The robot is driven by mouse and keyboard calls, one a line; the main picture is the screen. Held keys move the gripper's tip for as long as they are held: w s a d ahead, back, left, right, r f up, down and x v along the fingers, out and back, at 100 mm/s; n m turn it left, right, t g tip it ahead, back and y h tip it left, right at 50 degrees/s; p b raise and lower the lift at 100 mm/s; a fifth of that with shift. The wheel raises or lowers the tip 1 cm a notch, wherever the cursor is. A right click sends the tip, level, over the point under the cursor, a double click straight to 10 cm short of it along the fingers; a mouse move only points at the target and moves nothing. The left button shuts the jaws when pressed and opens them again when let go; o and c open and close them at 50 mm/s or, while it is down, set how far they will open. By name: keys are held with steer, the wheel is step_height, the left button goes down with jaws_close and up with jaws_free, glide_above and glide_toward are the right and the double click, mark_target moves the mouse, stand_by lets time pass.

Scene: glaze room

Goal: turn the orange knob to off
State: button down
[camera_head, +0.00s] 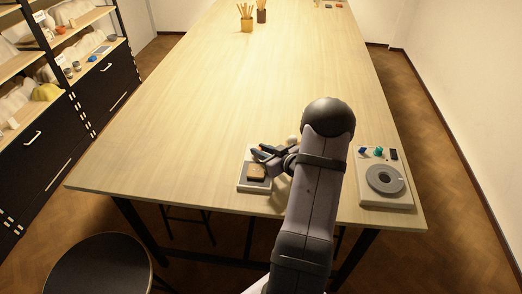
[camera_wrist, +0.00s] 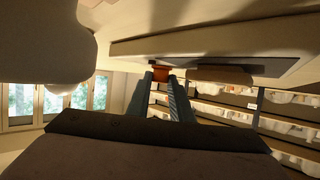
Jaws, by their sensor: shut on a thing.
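The orange knob (camera_wrist: 175,74) shows in the wrist view between my two fingertips, at the edge of a pale device. In the head view my gripper hides it. My gripper (camera_head: 260,154) is at the back edge of the pale device (camera_head: 242,188) near the table's front. Its blue-grey fingers also show in the wrist view (camera_wrist: 164,82), closed on the knob. The knob's pointer and setting cannot be made out.
A second pale device (camera_head: 398,203) at the right has a grey ring, blue and green knobs and a black part. Tool pots (camera_head: 247,25) stand far back. The middle of the table (camera_head: 215,105) is clear. Shelves stand left, and a dark round stool (camera_head: 98,265) is at front left.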

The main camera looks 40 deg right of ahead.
steer(key=shift+r, duration=0.1)
steer(key=c, duration=1.6)
jaws_free()
steer(key=shift+b+v, duration=1.05)
steer(key=shift+v, duration=2.6)
